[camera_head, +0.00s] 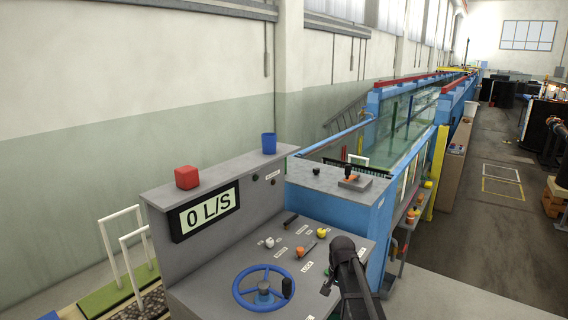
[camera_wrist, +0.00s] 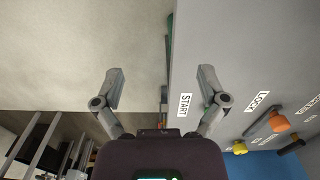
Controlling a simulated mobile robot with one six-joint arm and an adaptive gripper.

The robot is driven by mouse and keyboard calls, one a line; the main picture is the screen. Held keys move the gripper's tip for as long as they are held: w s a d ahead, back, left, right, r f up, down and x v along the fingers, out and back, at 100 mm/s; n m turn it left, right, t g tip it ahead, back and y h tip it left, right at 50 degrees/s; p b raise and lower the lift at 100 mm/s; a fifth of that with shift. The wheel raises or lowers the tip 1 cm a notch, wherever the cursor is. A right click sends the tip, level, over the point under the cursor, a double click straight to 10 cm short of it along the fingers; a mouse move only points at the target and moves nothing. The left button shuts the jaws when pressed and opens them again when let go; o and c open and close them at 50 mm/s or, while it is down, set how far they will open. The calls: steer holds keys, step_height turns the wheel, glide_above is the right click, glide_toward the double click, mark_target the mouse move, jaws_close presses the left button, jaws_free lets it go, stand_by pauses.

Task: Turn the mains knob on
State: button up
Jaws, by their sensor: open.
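The sloped grey control panel (camera_head: 235,272) carries several small knobs and labels. A white knob (camera_head: 269,242), an orange-ended lever (camera_head: 300,251) and a yellow knob (camera_head: 321,232) stand on it. The labels by these are too small to tell which is the mains knob. In the wrist view, my gripper (camera_wrist: 162,76) is open and empty. Its right finger is over the panel edge by the START label (camera_wrist: 184,105), its left finger over the floor. The orange-ended lever (camera_wrist: 277,124) and the yellow knob (camera_wrist: 239,147) lie to its right, near the LOCK label (camera_wrist: 257,102).
A blue handwheel (camera_head: 240,291) sits at the panel's front. A display (camera_head: 208,211) reads 0 L/S. A red block (camera_head: 187,177) and a blue cup (camera_head: 269,143) stand on the console top. The glass flume (camera_head: 410,125) runs behind; clear floor (camera_head: 490,240) is to the right.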

steer(key=s+f+n+b, duration=0.3)
steer(key=s+n, duration=0.3)
steer(key=s, duration=1.2)
steer(key=shift+s+f+n, duration=0.2)
steer(key=shift+f+n, duration=0.1)
steer(key=shift+f, duration=0.2)
